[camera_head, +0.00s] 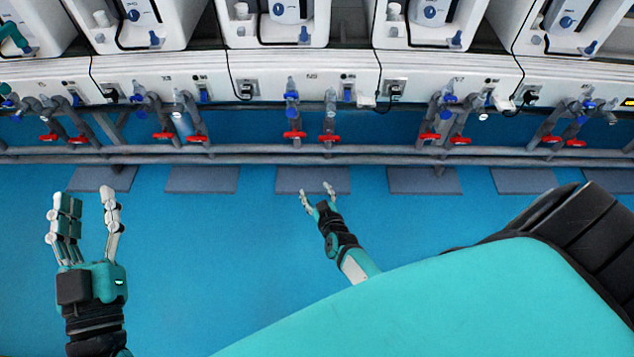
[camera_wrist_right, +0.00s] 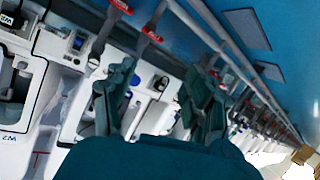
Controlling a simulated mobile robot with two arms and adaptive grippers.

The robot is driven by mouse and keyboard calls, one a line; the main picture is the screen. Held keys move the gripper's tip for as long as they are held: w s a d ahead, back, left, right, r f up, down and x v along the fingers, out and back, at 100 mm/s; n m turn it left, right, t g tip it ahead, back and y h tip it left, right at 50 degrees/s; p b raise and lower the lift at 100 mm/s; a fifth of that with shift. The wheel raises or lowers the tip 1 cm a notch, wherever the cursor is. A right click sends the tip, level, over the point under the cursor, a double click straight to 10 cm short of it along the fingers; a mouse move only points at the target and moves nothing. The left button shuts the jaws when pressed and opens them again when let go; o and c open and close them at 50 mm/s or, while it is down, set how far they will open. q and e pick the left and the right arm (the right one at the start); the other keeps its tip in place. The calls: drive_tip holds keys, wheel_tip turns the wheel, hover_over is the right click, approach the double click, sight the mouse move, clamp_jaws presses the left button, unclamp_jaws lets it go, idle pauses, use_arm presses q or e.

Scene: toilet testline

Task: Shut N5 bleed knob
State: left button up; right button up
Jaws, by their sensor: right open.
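A row of toilet test stations runs along the top of the head view, each with small blue knobs and red-handled valves. The middle station has a blue knob (camera_head: 346,92) on the white panel and a blue valve knob (camera_head: 292,97) on a pipe. The panel lettering is too small to read surely, so I cannot tell which knob is the N5 bleed knob. My right gripper (camera_head: 316,191) is open and empty, below the middle station and apart from it. Its two fingers also show in the right wrist view (camera_wrist_right: 158,88). My left gripper (camera_head: 86,196) is open and empty at the left.
Red valve handles (camera_head: 294,134) hang below the pipes, with a long horizontal grey rail (camera_head: 230,159) under them. Black cables (camera_head: 219,60) hang over the white panel. Grey mats (camera_head: 201,180) lie on the blue floor (camera_head: 210,260), which is otherwise clear.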

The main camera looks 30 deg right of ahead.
drive_tip(key=shift+n+g+y, duration=0.4)
drive_tip(key=shift+g+y, duration=0.4)
drive_tip(key=s, duration=0.1)
drive_tip(key=s+a+f+p, duration=0.1)
drive_tip(key=s, duration=0.1)
drive_tip(key=s+a+f+p, duration=0.1)
drive_tip(key=shift+s+a+f, duration=0.2)
drive_tip(key=shift+a, duration=0.05)
